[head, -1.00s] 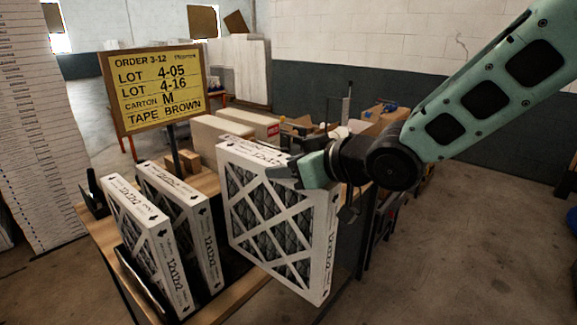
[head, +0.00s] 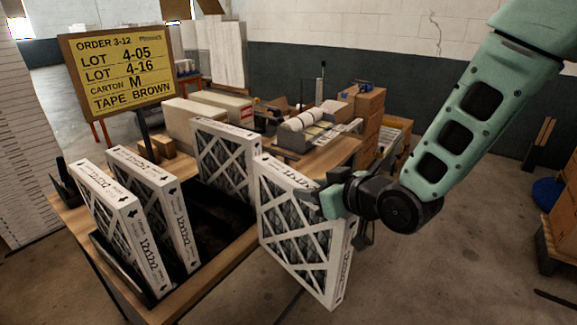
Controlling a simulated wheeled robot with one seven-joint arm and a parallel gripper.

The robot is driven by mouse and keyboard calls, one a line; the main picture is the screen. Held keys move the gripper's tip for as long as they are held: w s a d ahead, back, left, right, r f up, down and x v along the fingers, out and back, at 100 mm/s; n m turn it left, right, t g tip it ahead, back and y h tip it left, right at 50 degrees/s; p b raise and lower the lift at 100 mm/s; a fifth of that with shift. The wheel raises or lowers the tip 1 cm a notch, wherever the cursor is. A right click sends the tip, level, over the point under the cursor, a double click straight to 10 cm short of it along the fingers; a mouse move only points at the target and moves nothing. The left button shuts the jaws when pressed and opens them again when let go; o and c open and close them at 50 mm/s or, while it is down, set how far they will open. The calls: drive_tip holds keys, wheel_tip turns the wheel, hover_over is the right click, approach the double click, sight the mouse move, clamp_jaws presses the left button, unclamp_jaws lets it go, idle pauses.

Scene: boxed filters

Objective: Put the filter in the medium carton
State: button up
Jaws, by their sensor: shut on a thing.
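My gripper (head: 326,199) is shut on the upper right edge of a white-framed filter (head: 300,235) with dark pleats behind a white lattice. The filter hangs upright, slightly tilted, at the table's front right edge. Two similar filters, a left one (head: 118,225) and its neighbour (head: 165,205), stand in a black rack at the left. A third filter (head: 225,158) stands behind the held one. A yellow order sign (head: 122,73) reads carton M, lots 4-05 and 4-16, tape brown. I cannot tell which box is the medium carton.
Long pale boxes (head: 222,107) lie at the back of the wooden table. A roller device (head: 303,127) stands at the back right, near stacked brown boxes (head: 367,103). A dark recess (head: 213,215) lies between the filters. Open floor is at the right.

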drive_tip(key=d+f+m+t+h, duration=0.2)
drive_tip(key=d+f+m+h, duration=0.5)
drive_tip(key=d+f, duration=1.7)
wheel_tip(320, 180, down, 2)
drive_tip(key=shift+w+d+f+m+t+h, duration=0.2)
drive_tip(key=shift+w+d+m+t+h, duration=0.2)
drive_tip(key=shift+h, duration=0.3)
drive_tip(key=shift+w+r, duration=0.1)
drive_tip(key=shift+r, duration=0.05)
